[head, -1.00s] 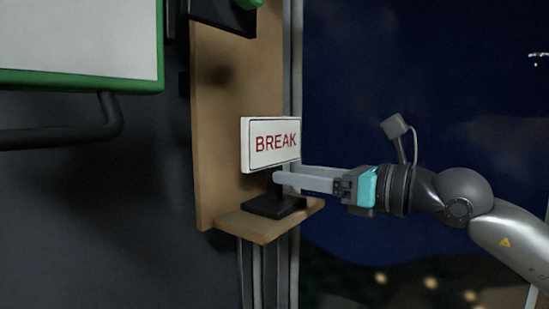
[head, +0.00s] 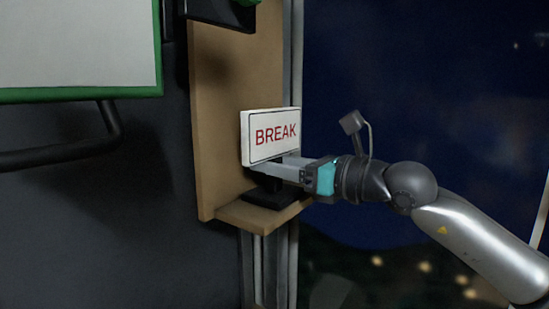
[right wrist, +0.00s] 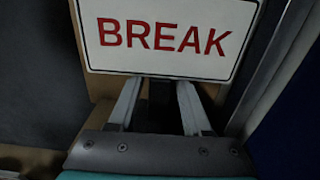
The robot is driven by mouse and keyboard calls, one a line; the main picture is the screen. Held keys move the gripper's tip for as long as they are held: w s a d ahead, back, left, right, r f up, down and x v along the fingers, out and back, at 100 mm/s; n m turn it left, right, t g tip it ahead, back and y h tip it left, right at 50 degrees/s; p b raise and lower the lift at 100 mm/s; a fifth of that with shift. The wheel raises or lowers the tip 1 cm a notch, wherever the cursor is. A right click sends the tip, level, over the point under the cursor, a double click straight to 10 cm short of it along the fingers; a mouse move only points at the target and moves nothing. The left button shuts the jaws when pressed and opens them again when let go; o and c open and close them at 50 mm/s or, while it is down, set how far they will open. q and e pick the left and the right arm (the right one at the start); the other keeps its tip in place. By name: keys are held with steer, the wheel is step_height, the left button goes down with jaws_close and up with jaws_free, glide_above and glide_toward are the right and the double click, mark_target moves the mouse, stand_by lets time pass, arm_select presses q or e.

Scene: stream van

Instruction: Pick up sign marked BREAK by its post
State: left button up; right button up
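The white sign (head: 270,134) with red BREAK lettering stands upright on its black base (head: 272,196), on a small wooden shelf. It also fills the top of the right wrist view (right wrist: 165,36). My right gripper (head: 270,170) reaches in from the right, just under the sign plate. In the right wrist view its two fingers (right wrist: 158,104) are apart, one on each side of the dark post (right wrist: 160,92), with a gap showing on both sides. The post is mostly hidden by the fingers in the head view. My left gripper is not in view.
The wooden shelf (head: 247,216) is shallow, with a tall wooden back panel (head: 220,130) behind the sign. A green-framed white board (head: 75,45) and a dark bar (head: 60,153) are at the left.

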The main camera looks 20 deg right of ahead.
jaws_close()
steer(key=shift+s+r, duration=0.1)
steer(key=shift+r, duration=0.1)
stand_by(0.5)
